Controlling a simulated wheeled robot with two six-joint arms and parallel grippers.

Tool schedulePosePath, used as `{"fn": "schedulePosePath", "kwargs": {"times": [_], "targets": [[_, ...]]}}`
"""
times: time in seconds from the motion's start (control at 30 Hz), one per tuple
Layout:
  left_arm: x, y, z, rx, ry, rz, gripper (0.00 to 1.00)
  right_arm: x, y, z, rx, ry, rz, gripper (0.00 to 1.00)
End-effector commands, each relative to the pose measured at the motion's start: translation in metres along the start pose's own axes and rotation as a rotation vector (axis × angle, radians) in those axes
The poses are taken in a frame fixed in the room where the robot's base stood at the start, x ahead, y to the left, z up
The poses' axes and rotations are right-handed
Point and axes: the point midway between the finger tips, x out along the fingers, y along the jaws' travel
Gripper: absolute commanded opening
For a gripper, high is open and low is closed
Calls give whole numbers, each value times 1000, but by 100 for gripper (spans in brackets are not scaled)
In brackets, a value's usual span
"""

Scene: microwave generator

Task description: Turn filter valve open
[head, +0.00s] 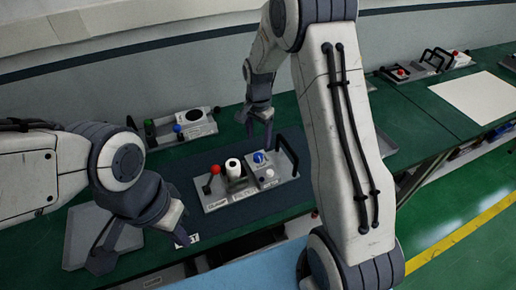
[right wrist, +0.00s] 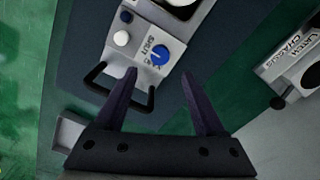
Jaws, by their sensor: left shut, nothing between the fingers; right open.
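A grey control panel (head: 222,203) lies on the dark mat of the green bench. It carries a blue dial (head: 260,157) with a white mark, a white button (head: 269,173), a red ball knob (head: 215,169) and a white cylinder (head: 233,168). Which part is labelled the filter valve cannot be read. In the right wrist view the blue dial (right wrist: 160,55) sits just beyond my fingertips, beside small lettering. My right gripper (head: 259,138) is open and empty above the panel's far side, apart from the dial. My left gripper (head: 142,242) is shut and empty at lower left.
A black handle (head: 288,155) stands at the panel's right end, close to my right fingers in the wrist view (right wrist: 116,92). Another panel (head: 180,127) with green and blue knobs stands behind. A grey tray (head: 88,235) lies left. Bare mat surrounds the panel.

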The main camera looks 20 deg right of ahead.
Motion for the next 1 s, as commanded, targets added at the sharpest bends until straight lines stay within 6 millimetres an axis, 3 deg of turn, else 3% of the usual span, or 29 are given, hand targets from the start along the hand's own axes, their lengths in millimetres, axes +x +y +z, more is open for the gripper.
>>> {"fn": "schedulePosePath", "kwargs": {"times": [0.2, 0.4, 0.8, 0.83, 1.0], "targets": [[-15, 1, -1, 2, 0, 0, 0, 41, 1, 1, -2, -4, 5, 72], [-22, 2, -1, 4, 0, 0, 0, 68, 0, 1, -3, -2, 2, 72], [-24, 2, -1, 4, 0, 0, 0, 80, 0, 1, -4, 0, -1, 72], [-24, 2, -1, 4, 0, 0, 0, 80, 0, 1, -4, 0, -1, 68], [-24, 2, -1, 4, 0, 0, 0, 79, 0, 1, -4, 0, -1, 3]]}}
